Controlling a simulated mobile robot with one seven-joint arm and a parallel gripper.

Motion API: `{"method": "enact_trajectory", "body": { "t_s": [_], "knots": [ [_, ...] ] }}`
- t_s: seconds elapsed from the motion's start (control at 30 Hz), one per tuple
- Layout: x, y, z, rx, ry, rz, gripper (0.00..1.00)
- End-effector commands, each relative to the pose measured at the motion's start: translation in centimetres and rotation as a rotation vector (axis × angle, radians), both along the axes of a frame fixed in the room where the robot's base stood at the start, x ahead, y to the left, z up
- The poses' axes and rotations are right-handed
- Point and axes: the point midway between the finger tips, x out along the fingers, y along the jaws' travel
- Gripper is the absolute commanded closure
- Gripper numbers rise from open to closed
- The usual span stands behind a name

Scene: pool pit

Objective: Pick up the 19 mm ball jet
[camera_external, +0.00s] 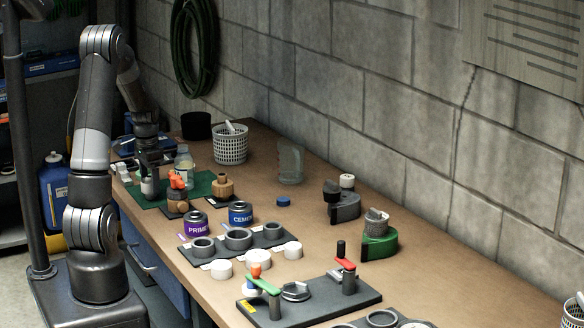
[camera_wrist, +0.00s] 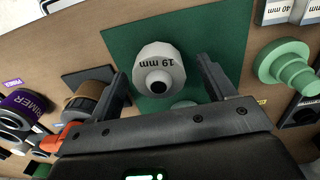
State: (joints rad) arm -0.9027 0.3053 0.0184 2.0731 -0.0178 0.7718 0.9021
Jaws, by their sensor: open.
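The ball jet (camera_wrist: 160,66) is a pale, faceted round piece with a dark central hole, marked "19 mm" upside down in the wrist view. It rests on a green mat (camera_wrist: 120,42). My open gripper (camera_wrist: 162,72) has one finger on each side of it, with visible gaps. No contact shows. In the external view my gripper (camera_external: 150,164) is low over the mat (camera_external: 200,184), right at a small whitish piece (camera_external: 149,188) that appears to be the jet. The jet's underside is hidden.
Close by are a clear bottle (camera_external: 184,164), an orange-handled fitting (camera_external: 177,192) and a wooden-looking piece (camera_external: 222,186). A green stepped piece (camera_wrist: 285,66) lies right of the jet in the wrist view. A purple PRIMER can (camera_external: 196,224) stands nearer the front.

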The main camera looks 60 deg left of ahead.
Motion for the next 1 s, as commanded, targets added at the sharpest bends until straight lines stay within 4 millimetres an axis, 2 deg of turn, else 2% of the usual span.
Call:
{"method": "enact_trajectory", "body": {
  "t_s": [0.1,0.3,0.9,1.0],
  "knots": [
    [-0.01,-0.02,-0.69,-0.001,0.000,0.000,0.24],
    [0.00,-0.01,-0.69,0.000,0.000,0.000,0.24],
    [0.00,-0.01,-0.66,0.000,0.000,0.000,0.73],
    [0.00,-0.01,-0.65,0.000,0.000,0.000,0.73]
  ]
}}
